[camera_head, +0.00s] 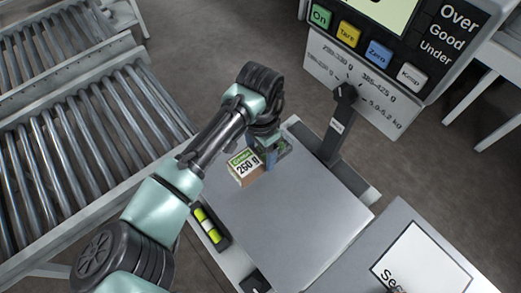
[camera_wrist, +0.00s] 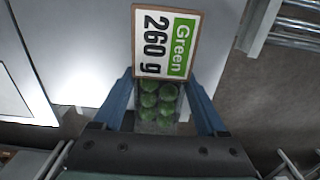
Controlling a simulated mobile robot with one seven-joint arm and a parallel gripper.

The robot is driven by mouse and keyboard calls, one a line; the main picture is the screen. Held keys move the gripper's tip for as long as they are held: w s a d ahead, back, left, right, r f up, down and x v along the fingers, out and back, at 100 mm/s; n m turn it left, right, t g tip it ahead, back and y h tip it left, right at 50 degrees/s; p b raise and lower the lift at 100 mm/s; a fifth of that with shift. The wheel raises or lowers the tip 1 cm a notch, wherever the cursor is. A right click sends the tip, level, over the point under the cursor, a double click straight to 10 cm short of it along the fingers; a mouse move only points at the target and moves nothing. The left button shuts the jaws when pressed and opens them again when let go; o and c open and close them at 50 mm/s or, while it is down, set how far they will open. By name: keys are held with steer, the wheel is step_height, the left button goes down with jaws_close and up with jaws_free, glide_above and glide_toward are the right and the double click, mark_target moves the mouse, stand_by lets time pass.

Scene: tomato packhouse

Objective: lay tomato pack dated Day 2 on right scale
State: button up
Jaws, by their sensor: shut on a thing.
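My gripper (camera_head: 270,160) is at the far left part of a pale scale plate (camera_head: 290,225) in the head view. In the wrist view its two blue fingers (camera_wrist: 160,98) are shut on a clear pack of green tomatoes (camera_wrist: 158,106), one finger on each side. No date is readable on the pack. A card reading "Green 260 g" (camera_head: 245,166) with a brown edge is right beside the gripper. It also shows at the pack's far end in the wrist view (camera_wrist: 165,42). I cannot tell whether the pack touches the plate.
A display housing with coloured keys (camera_head: 379,53) stands behind the plate, with a dark lever (camera_head: 338,125) before it. A yellow-green level (camera_head: 210,225) is at the plate's left edge. Roller conveyors (camera_head: 75,150) fill the left. A grey panel with a white card (camera_head: 422,268) is lower right.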

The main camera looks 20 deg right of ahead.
step_height(320, 180, down, 5)
steer(key=b, duration=0.4)
steer(key=shift+f+b, duration=0.4)
steer(key=shift+f, duration=0.7)
steer(key=shift+f, duration=0.4)
steer(key=o, duration=1.6)
step_height(320, 180, up, 13)
steer(key=shift+f+p, duration=0.1)
steer(key=shift+p, duration=0.95)
